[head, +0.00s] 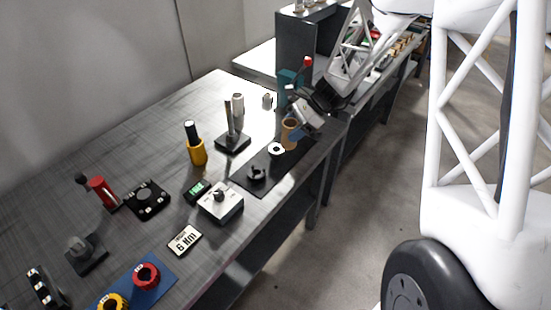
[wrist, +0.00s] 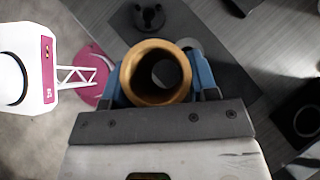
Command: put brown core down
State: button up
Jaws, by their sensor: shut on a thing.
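The brown core (wrist: 128,74) is a short tan-brown tube with an open hole facing the wrist camera. My gripper (wrist: 157,74) is shut on it, with blue fingers on both sides. In the head view, the brown core (head: 289,137) stands roughly upright over the far right part of a dark mat (head: 240,179), below my gripper (head: 297,122). I cannot tell whether its lower end touches the mat. A white ring (head: 277,149) lies beside it on the mat; the ring is mostly hidden behind the core in the wrist view.
A black notched piece (head: 257,174) sits on the mat. A post on a black base (head: 232,141) and a yellow holder with a black handle (head: 197,151) stand to the left. A white box with a knob (head: 220,204) is nearer. The table's right edge is close to the mat.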

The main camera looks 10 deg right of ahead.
jog(key=s+d+f+m+t, duration=0.1)
jog(key=s+d+f+m, duration=0.1)
jog(key=s, duration=0.3)
jog(key=shift+s+d+f, duration=0.25)
jog(key=shift+d+f, duration=0.4)
jog(key=shift+d, duration=0.25)
jog(key=shift+w, duration=0.1)
jog(key=w+f, duration=0.1)
jog(key=w, duration=1.4)
jog(key=shift+w+f, duration=0.25)
jog(key=shift+w, duration=0.15)
jog(key=shift+f, duration=1.75)
jog(key=shift+f, duration=0.1)
jog(key=o, duration=0.8)
jog(key=shift+c, duration=0.2)
